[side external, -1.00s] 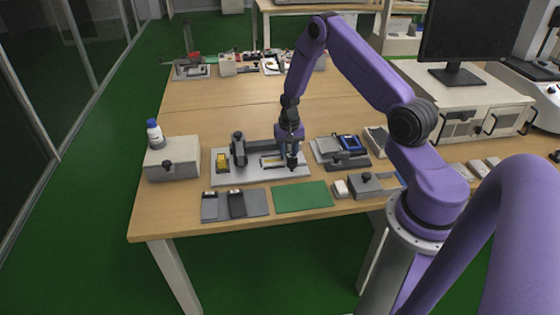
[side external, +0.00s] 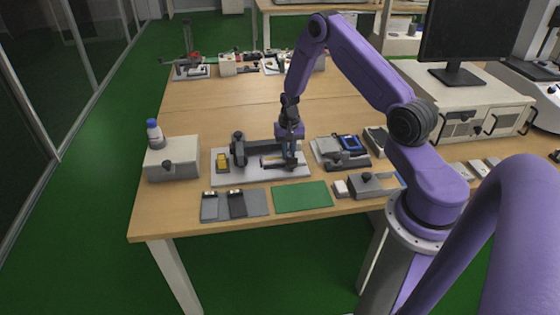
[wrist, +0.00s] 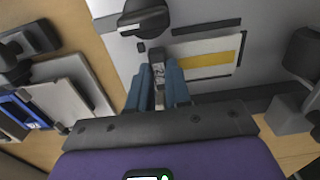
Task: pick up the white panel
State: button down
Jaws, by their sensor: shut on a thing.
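The white panel (wrist: 221,52) has a yellow stripe and dark edges. It lies beside my fingers in the wrist view, over a pale grey fixture plate. My gripper (wrist: 160,88) is shut at the panel's near end, on a small speckled grey piece with a dark top that looks like part of it. In the side view my gripper (side external: 290,163) is over the right part of the fixture plate (side external: 235,181). A dark strip shows beside the fingers there, and the panel's face is hard to make out. I cannot tell how far the panel is above the plate.
A black knob (wrist: 143,18) stands close to my fingers. A grey box with a bottle (side external: 153,133) is at the left. A green mat (side external: 302,196) and grey pads (side external: 235,204) lie in front. A blue device (side external: 350,143) sits at the right.

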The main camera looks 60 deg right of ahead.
jog(key=shift+r, duration=2.1)
